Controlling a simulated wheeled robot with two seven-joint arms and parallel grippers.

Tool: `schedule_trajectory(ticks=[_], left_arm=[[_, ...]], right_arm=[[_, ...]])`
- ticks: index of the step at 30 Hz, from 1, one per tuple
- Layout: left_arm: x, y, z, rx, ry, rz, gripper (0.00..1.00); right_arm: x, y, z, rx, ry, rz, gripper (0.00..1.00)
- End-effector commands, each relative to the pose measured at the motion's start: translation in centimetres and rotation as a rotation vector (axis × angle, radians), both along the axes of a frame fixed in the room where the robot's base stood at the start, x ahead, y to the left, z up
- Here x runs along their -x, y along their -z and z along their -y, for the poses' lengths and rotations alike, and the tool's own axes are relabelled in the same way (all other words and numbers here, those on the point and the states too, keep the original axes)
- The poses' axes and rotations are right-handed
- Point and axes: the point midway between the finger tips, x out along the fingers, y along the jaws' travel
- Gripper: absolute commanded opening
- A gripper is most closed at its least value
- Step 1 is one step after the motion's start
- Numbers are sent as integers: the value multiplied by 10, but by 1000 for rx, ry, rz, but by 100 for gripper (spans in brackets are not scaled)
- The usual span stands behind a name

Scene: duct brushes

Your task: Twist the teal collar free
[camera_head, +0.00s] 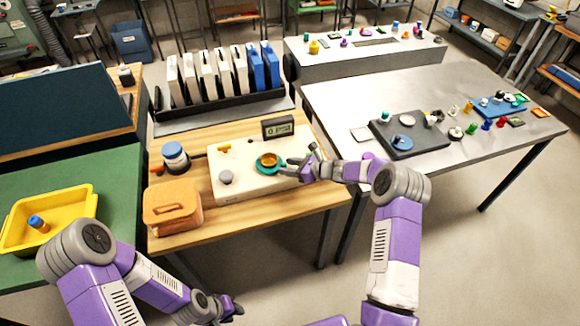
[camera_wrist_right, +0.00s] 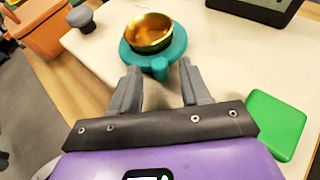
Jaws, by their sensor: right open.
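The teal collar (camera_head: 261,168) sits around a brass cup-like fitting (camera_head: 269,158) on a cream panel (camera_head: 240,190) on the wooden table. In the right wrist view the teal collar (camera_wrist_right: 178,55) has a tab pointing toward my right gripper (camera_wrist_right: 160,88). My right gripper is open, with its two fingers just short of the collar and the tab between and slightly beyond the fingertips. It also shows in the head view (camera_head: 290,167) at the collar's right side. My left gripper (camera_head: 236,309) is low at the front, away from the panel; its jaw state is unclear.
A grey knob (camera_head: 225,177) and a small gauge display (camera_head: 278,126) are on or by the panel. An orange case (camera_head: 172,207) and a blue-lidded jar (camera_head: 175,157) stand to its left. A green square (camera_wrist_right: 276,124) lies right of the right gripper.

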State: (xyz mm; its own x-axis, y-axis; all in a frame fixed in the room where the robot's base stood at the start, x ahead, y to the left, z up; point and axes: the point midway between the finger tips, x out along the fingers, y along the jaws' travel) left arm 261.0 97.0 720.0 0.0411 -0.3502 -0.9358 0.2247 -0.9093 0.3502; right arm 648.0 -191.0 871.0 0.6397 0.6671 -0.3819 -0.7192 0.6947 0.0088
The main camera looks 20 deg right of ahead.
Motion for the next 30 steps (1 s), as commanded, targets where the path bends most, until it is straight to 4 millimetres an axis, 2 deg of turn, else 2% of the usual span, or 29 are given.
schedule_trajectory(ticks=[5, 15, 27, 30], left_arm=[[0, -1, 0, 0, 0, 0, 34], [0, -7, 0, 0, 0, 0, 34], [0, -8, 0, 0, 0, 0, 34], [0, -8, 0, 0, 0, 0, 34]], right_arm=[[6, -4, 7, 1, 2, -1, 46], [41, -25, 43, 0, 2, 0, 46], [49, -29, 51, 0, 0, 0, 46], [51, -27, 51, -17, 8, -14, 33]])
